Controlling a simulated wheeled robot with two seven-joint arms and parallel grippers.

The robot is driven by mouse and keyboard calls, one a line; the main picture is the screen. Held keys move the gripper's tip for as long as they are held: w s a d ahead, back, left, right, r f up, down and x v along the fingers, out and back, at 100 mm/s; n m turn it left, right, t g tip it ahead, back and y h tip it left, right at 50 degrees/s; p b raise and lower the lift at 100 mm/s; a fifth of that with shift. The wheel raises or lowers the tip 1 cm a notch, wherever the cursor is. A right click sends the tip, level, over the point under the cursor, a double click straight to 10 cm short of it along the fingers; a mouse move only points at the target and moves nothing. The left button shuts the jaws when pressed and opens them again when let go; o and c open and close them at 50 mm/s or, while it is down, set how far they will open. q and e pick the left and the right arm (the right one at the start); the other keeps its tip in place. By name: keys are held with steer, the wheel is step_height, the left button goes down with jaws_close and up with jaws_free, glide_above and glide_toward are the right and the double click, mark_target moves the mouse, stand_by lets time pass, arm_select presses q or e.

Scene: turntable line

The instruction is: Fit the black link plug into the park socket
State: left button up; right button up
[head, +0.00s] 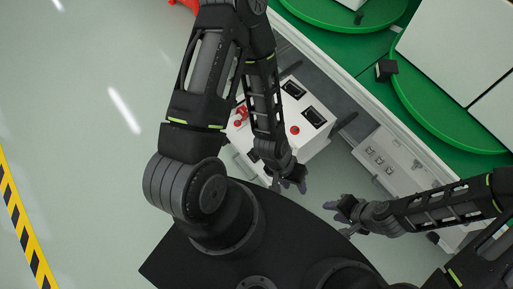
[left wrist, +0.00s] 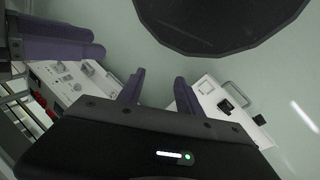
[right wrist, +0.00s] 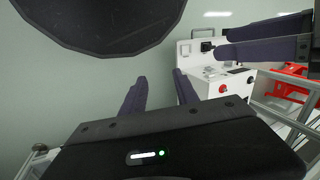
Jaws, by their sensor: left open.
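A white cabinet (head: 275,135) carries black square fittings, one at its upper corner (head: 293,88) and one at its right (head: 314,116). I cannot tell which fitting is the park socket or the black link plug. A dark fitting (left wrist: 226,105) also shows on a white face in the left wrist view. My left gripper (head: 294,181) is open and empty beside the cabinet's lower right corner; its purple fingers stand apart in its wrist view. My right gripper (head: 342,208) is open and empty, to the right of and below the left one, over the floor.
A white panel with small fittings (head: 385,160) stands right of the cabinet. Green turntables (head: 430,110) lie beyond, with a small black block (head: 385,69) at one edge. Red buttons (head: 294,130) sit on the cabinet. Open floor (head: 90,80) lies left, with a striped line (head: 28,230).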

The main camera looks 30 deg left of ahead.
arm_select(q)
steer(key=shift+o, duration=0.6)
steer(key=shift+w+f+b, duration=0.2)
steer(key=shift+f+b, duration=0.15)
steer(key=shift+f, duration=0.05)
steer(key=shift+o, duration=0.4)
steer(key=w+a+f+m+b, duration=0.2)
steer(key=w+f+m+b, duration=0.2)
steer(key=f+b, duration=0.5)
steer(key=shift+w+f+m+b, duration=0.2)
steer(key=shift+m+b, duration=0.3)
steer(key=shift+m, duration=0.6)
steer(key=m+y+b, duration=0.4)
steer(key=m+b, duration=1.3)
steer(key=b, duration=0.4)
glide_above(254, 151)
steer(key=shift+g, duration=0.4)
steer(key=f, duration=1.8)
steer(key=shift+d, duration=0.25)
steer(key=shift+a+r, duration=0.1)
steer(key=shift+a, duration=0.15)
steer(key=shift+r, duration=0.1)
arm_select(e)
step_height(254, 151, down, 32)
steer(key=w+d, duration=0.1)
steer(key=w, duration=0.1)
steer(key=shift+w+d+f+t, duration=0.15)
steer(key=shift+w+d+t, duration=0.15)
steer(key=shift+d, duration=0.1)
